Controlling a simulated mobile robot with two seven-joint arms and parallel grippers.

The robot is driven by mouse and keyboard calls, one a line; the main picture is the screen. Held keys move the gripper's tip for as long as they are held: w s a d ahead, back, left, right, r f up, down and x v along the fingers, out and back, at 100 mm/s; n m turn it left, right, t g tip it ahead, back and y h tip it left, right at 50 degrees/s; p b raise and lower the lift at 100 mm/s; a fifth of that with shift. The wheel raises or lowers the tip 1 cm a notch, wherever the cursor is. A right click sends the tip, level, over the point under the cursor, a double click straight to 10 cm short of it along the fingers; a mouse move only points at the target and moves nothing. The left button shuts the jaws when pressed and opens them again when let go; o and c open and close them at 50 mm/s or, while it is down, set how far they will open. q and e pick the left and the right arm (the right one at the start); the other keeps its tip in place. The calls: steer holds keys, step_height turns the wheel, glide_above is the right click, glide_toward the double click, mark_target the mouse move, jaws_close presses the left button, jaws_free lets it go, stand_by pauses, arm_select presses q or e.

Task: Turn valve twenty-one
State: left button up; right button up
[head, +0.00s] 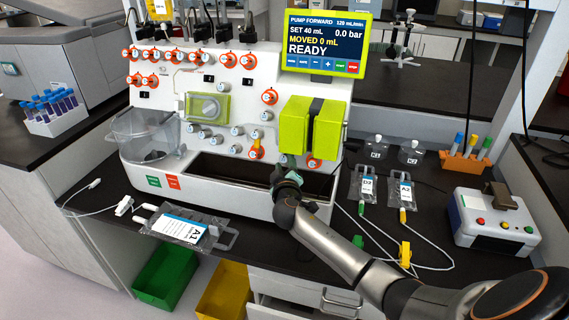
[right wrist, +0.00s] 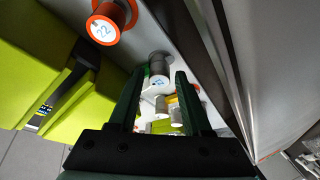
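A grey valve knob with a white numbered face (right wrist: 159,80) shows between my right gripper's fingers in the right wrist view. Its number is too small to read surely, but its place beside the orange-ringed valve 22 (right wrist: 107,22) fits valve twenty-one. My right gripper (right wrist: 160,76) is open, with one dark finger on each side of the knob and a visible gap to each. In the head view the right gripper (head: 285,174) is at the lower front of the white processor, left of an orange valve (head: 314,163), and hides the knob. My left gripper is not in view.
The green pump blocks (head: 312,128) are just above the right gripper. The white processor (head: 225,165) has several other valves. A pump screen (head: 325,44) reads READY. Bags lie on the dark bench, bag A1 (head: 188,228) at left and bag D2 (head: 364,184) at right.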

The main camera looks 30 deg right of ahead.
steer(key=shift+o, duration=0.8)
steer(key=shift+r, duration=0.1)
steer(key=shift+a, duration=0.1)
arm_select(q)
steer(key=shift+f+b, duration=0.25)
steer(key=shift+b, duration=0.05)
arm_select(e)
steer(key=v, duration=1.2)
steer(key=shift+s, duration=0.2)
steer(key=shift+a, duration=0.1)
